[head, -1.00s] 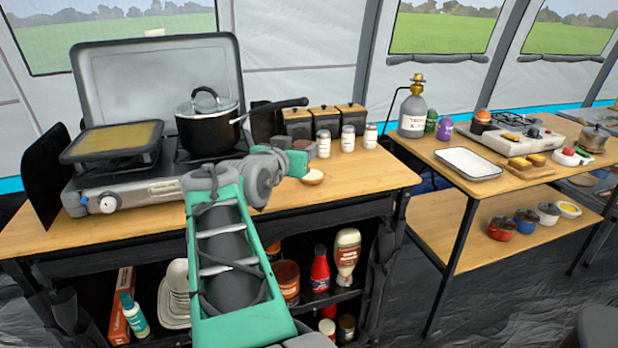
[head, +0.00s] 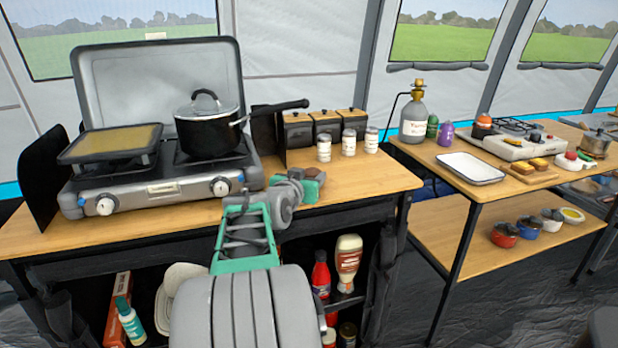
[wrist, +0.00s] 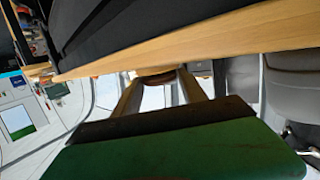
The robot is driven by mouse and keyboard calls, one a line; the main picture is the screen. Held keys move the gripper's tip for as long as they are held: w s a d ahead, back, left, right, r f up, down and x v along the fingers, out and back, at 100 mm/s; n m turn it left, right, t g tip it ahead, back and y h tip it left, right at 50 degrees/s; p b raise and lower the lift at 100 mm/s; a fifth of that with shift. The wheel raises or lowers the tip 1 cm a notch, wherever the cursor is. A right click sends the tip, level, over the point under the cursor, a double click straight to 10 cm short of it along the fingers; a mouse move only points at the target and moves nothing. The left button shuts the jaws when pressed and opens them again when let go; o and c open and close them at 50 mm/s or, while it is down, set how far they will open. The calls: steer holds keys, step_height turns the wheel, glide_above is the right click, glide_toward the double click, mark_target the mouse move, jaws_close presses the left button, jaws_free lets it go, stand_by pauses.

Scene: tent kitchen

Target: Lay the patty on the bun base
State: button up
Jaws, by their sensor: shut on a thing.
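My gripper (head: 308,184) is low over the front right part of the stove table in the head view. A brown patty (head: 314,174) shows at its tip. In the wrist view the brown patty (wrist: 160,77) lies between the two fingertips, and my gripper (wrist: 158,86) is shut on it. The bun base is not visible now; my gripper covers the place where it showed earlier. I cannot tell whether the patty touches it.
The stove (head: 165,178) holds a black pot (head: 208,135) and a griddle (head: 110,144). Several shakers (head: 348,144) and black canisters (head: 326,125) stand behind my gripper. The table (head: 375,180) is clear to its right. A white tray (head: 470,169) is on the second table.

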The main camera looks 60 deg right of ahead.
steer(key=shift+f, duration=0.2)
steer(key=o, duration=1.5)
steer(key=shift+r, duration=0.1)
steer(key=p+v, duration=0.1)
steer(key=v, duration=1.1)
steer(key=shift+r, duration=0.2)
